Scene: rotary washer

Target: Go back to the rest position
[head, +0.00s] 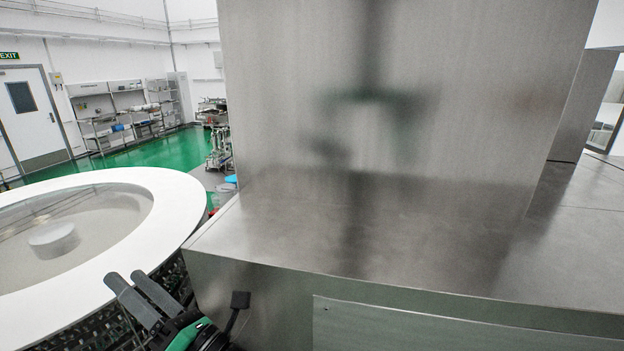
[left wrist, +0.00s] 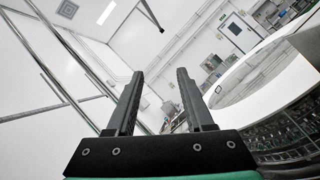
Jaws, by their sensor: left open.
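My left gripper (head: 142,297) shows at the bottom left of the head view, its two dark fingers apart with nothing between them. It is in front of the rotary washer's white rim and beside the left end of the steel cabinet. In the left wrist view the gripper (left wrist: 157,100) has its fingers spread and empty, pointing up towards the white wall and ceiling. The rotary washer (head: 165,195) is a round white ring with a clear top; its rim also shows at the right of the left wrist view (left wrist: 262,68). My right gripper is in neither view.
A large steel cabinet (head: 400,225) with a tall upright panel (head: 300,70) fills the middle and right, close to my left gripper. Shelving (head: 125,110) and a white door (head: 30,115) stand far back. Green floor (head: 130,150) lies open behind the washer.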

